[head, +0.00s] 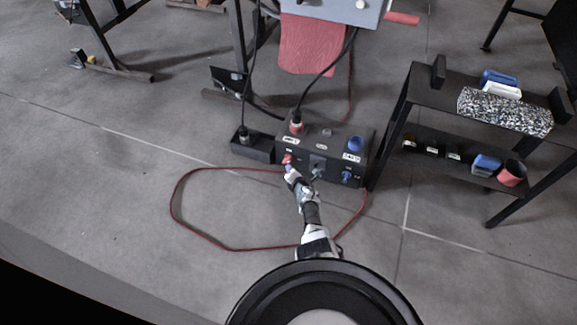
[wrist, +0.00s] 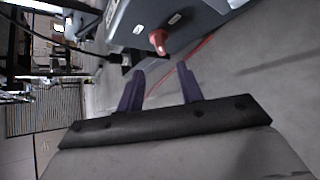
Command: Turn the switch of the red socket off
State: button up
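A dark socket box (head: 338,150) stands on the floor in the middle of the head view. The red socket (head: 296,127) is on its top left, with a black plug and cable in it. The red switch (head: 287,159) is on the front face below that socket. In the wrist view the red switch (wrist: 158,40) sticks out of the box's face (wrist: 190,38); its exact turn angle is hard to tell. My gripper (head: 289,169) is just in front of the switch. In the wrist view my gripper (wrist: 160,68) has its purple fingers apart, empty, with the switch slightly beyond the tips.
A blue socket (head: 355,143) and blue switch (head: 347,176) are on the same box's right end. A small black box (head: 252,148) adjoins on the left. A red cable (head: 205,237) loops on the floor around my arm. A shelf (head: 455,85) stands at right.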

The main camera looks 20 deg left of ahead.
jog(key=b+x, duration=1)
jog(key=b, duration=0.1)
jog(key=shift+w+f, duration=0.1)
jog(key=shift+w, duration=0.05)
